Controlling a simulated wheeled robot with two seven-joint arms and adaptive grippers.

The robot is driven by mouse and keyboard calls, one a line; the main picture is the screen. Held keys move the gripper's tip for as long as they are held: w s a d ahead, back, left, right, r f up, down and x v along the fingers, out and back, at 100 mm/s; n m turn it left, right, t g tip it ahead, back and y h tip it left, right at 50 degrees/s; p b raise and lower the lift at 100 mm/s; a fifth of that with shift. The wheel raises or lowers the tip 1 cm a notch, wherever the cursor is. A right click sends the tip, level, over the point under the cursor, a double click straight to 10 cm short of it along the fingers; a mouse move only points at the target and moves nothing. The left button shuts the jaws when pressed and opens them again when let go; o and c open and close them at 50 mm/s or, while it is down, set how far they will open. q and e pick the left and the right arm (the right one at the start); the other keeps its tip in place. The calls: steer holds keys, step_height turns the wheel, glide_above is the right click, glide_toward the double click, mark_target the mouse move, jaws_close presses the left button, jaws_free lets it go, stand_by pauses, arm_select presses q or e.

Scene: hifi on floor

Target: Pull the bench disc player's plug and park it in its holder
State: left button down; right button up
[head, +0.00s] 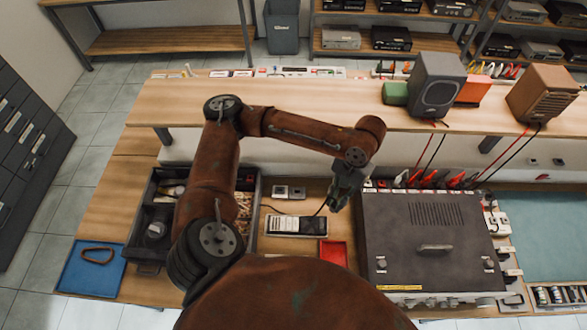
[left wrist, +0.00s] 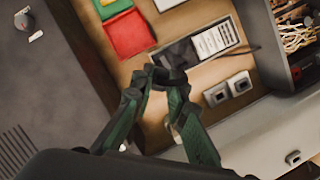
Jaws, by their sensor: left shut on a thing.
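My left gripper (head: 343,192) is above the bench, between the flat black unit and the large grey box; it also shows in the left wrist view (left wrist: 157,77). Its green fingers are closed on a small dark thing, seemingly the plug, mostly hidden between the tips. A thin black cord (head: 320,209) runs from below the gripper towards the flat black unit (head: 285,224) with a white label, perhaps the disc player; it also shows in the left wrist view (left wrist: 212,42). Two small grey square fittings (head: 281,192) stand behind it; I cannot tell which is the plug's holder. My right gripper is out of view.
A large dark grey box (head: 410,245) stands to the right. A red tray (head: 333,254) lies in front of the gripper. A dark crate of parts (head: 249,240) is to the left. A raised shelf with speakers (head: 250,95) runs behind.

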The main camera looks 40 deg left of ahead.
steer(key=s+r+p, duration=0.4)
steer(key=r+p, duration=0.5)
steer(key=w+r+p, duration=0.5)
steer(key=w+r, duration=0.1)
arm_select(q)
steer(key=a+f+m+y+b, duration=0.1)
steer(key=a+f+m, duration=0.2)
steer(key=a, duration=0.3)
steer(key=w+a+f+m+t+b, duration=0.1)
steer(key=a+f+m, duration=0.2)
steer(key=a+f, duration=0.1)
steer(key=w+a+f+m+y+b, duration=0.1)
steer(key=a+f+m, duration=0.2)
steer(key=a, duration=0.4)
steer(key=shift+w+a+f+m+y+b, duration=0.15)
steer(key=shift+a+f+m+y+b, duration=0.2)
steer(key=shift+f, duration=0.4)
steer(key=shift+f+b, duration=0.3)
steer(key=shift+b, duration=0.2)
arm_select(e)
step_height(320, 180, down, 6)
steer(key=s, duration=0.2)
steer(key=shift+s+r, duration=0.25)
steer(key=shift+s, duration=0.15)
